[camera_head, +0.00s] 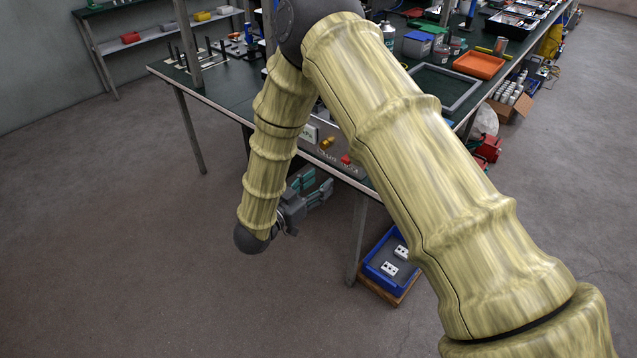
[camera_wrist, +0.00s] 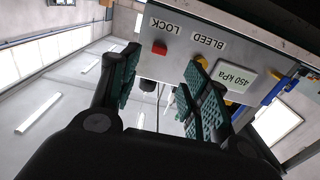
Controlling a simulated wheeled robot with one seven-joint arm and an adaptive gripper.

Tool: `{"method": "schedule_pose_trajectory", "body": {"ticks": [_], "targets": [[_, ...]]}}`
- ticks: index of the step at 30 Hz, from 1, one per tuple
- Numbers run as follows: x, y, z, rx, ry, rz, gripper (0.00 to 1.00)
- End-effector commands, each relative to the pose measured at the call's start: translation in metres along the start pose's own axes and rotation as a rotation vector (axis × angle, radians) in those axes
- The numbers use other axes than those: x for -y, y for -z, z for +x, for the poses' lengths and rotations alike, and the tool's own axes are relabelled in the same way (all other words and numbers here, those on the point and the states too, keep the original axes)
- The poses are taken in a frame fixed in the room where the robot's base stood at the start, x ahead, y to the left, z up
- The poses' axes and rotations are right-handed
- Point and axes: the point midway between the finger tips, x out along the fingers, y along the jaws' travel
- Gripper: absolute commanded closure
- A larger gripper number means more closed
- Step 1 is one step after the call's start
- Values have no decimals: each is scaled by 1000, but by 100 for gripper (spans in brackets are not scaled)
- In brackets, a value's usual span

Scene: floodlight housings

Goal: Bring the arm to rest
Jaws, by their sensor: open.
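My gripper (camera_head: 314,188) hangs low in front of the workbench, below its front edge, at the end of my folded arm. In the wrist view my gripper (camera_wrist: 160,88) is open, with its two green ribbed finger pads apart and nothing between them. Beyond the fingers is a grey panel (camera_wrist: 178,68) with the labels LOCK and BLEED, a red knob (camera_wrist: 159,48), yellow parts and a 450 kPa plate (camera_wrist: 234,79). The red knob (camera_head: 346,159) and a yellow part (camera_head: 327,142) also show in the head view at the bench front. I cannot tell the gap to the panel.
A dark green workbench (camera_head: 225,92) spans the back, with an orange tray (camera_head: 478,65) and other items on it. The floor at left is clear.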

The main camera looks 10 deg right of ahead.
Motion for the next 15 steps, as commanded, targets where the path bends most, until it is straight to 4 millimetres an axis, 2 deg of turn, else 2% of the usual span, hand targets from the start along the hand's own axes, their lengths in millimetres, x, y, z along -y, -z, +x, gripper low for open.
{"method": "schedule_pose_trajectory", "body": {"ticks": [10,13,15], "targets": [[-1,-3,1,6,7,-3,54],[-7,-18,7,44,49,-19,54],[-16,-39,13,98,105,-43,54]]}}
